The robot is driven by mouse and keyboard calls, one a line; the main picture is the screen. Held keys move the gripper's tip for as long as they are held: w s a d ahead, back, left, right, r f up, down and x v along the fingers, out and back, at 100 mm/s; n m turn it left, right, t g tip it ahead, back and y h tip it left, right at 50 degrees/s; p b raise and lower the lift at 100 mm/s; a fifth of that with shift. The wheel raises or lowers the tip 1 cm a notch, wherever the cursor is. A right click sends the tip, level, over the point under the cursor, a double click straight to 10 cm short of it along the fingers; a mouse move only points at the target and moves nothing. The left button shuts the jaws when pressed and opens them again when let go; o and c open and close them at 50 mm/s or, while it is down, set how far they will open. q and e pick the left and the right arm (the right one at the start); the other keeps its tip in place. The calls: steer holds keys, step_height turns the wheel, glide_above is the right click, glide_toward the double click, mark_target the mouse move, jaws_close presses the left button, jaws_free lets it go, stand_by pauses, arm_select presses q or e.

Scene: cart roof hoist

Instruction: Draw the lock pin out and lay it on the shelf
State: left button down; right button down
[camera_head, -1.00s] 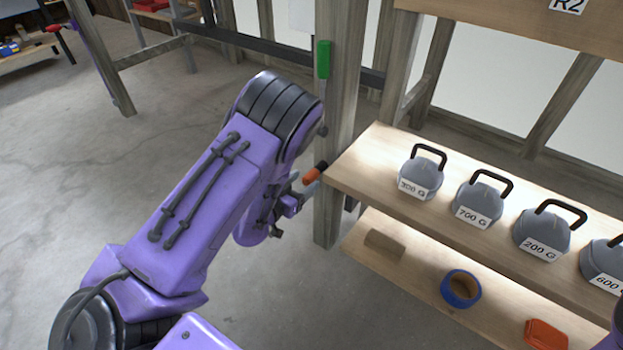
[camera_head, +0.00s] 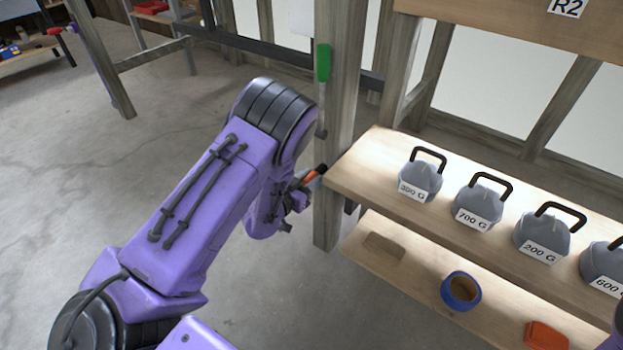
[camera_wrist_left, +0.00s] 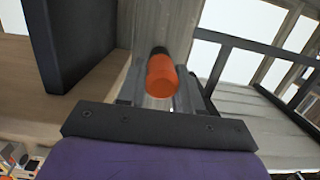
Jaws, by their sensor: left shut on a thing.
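The lock pin (camera_head: 312,175) has an orange grip and a dark end, and sits low at the wooden post beside the upper shelf's left corner. In the left wrist view the orange pin (camera_wrist_left: 162,78) points away from me toward the post, between the two grey fingers. My left gripper (camera_head: 306,182) is shut on the pin's orange grip. How deep the pin sits in the post is hidden. The upper wooden shelf (camera_head: 362,168) is just right of the pin. My right gripper is not in view.
Several grey weights with black handles, such as the 300 G one (camera_head: 420,182), stand on the upper shelf. Its left end is bare. A lower shelf (camera_head: 415,278) holds a blue ring (camera_head: 461,291) and an orange item (camera_head: 546,335). A green-handled lever (camera_head: 323,63) is on the post (camera_head: 341,110).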

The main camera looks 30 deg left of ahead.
arm_select(q)
steer(key=shift+s+a, duration=0.15)
steer(key=shift+s, duration=1.35)
steer(key=shift+s+a, duration=0.1)
steer(key=shift+s, duration=1.35)
